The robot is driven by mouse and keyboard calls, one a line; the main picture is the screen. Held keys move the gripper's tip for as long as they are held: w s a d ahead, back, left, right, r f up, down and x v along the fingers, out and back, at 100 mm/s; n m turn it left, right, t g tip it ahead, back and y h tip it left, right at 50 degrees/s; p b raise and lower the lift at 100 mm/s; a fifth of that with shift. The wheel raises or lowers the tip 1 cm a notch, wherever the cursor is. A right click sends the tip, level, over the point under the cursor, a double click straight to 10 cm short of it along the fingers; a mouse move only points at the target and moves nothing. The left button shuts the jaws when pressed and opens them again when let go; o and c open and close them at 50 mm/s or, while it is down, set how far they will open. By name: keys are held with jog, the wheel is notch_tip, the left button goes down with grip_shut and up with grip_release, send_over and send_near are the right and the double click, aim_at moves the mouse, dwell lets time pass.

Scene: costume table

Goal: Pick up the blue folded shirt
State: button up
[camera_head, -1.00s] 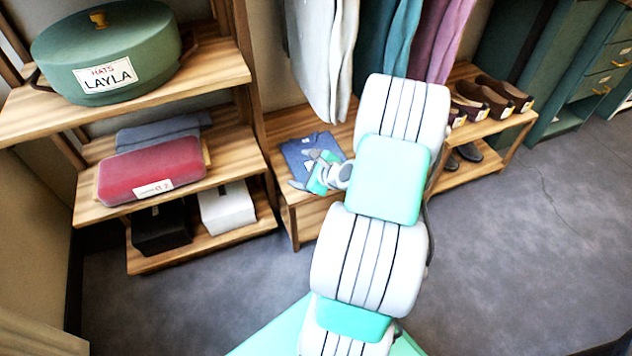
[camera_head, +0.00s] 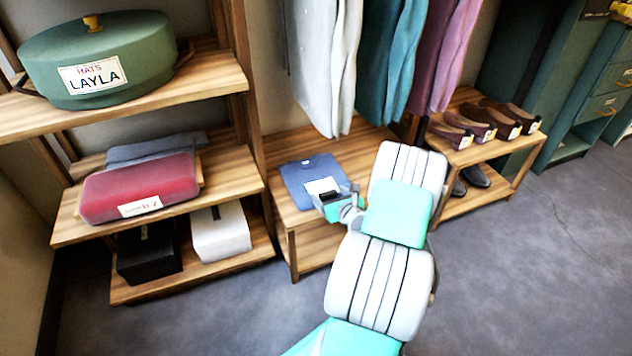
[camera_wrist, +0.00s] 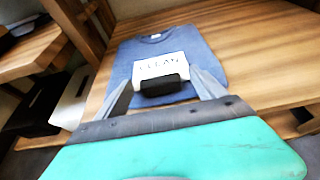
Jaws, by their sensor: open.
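The blue folded shirt (camera_head: 303,180) lies flat on a low wooden bench (camera_head: 365,147) below the hanging clothes. In the wrist view the shirt (camera_wrist: 202,46) is ahead of my gripper, with a white card reading "CLEAN" (camera_wrist: 162,65) on it. My gripper (camera_head: 333,193) is at the shirt's near edge. In the wrist view my gripper (camera_wrist: 163,82) is open, its fingers spread on either side of the card. A dark block between the fingers overlaps the card's lower edge. I cannot tell whether the fingers touch the shirt.
A shelf at left holds a green hat box (camera_head: 100,60), a red case (camera_head: 140,190), a black box (camera_head: 148,255) and a white box (camera_head: 220,233). White, teal and mauve garments (camera_head: 390,60) hang above the bench. Shoes (camera_head: 490,120) stand on a rack at right.

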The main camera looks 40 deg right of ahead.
jog(key=c, duration=1.6)
jog(key=shift+o, duration=0.2)
